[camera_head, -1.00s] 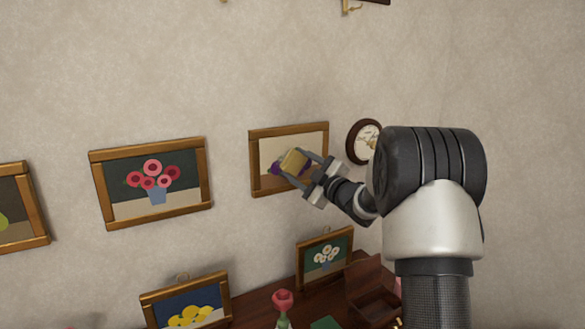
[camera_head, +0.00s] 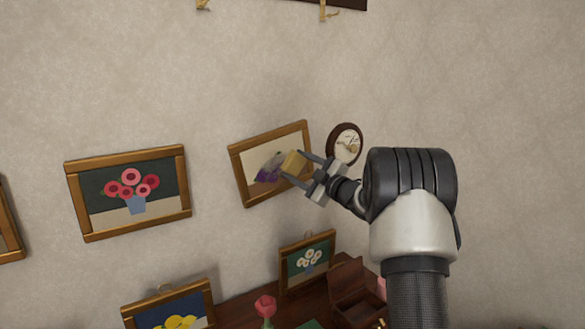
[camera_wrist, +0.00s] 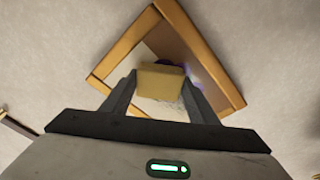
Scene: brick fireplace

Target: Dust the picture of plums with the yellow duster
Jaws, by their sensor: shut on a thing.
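The picture of plums (camera_head: 238,178) hangs on the wall in a gold-brown wooden frame, tilted with its right side higher. Its purple plums (camera_head: 269,168) show beside a greyish patch and are partly covered. My gripper (camera_head: 294,165) is shut on the yellow duster (camera_head: 294,161), a small yellow block, held over the right part of the picture. In the wrist view, the duster (camera_wrist: 161,82) sits between the fingers of my gripper (camera_wrist: 160,77), in front of the picture frame (camera_wrist: 205,48). I cannot tell whether the duster touches the canvas.
A round wall clock (camera_head: 345,144) hangs close to the right of the picture. A red flower picture (camera_head: 75,207) hangs to the left. Below, a dark wooden surface (camera_head: 238,309) holds a white flower picture (camera_head: 308,259), an open wooden box (camera_head: 352,292) and a rose (camera_head: 265,306).

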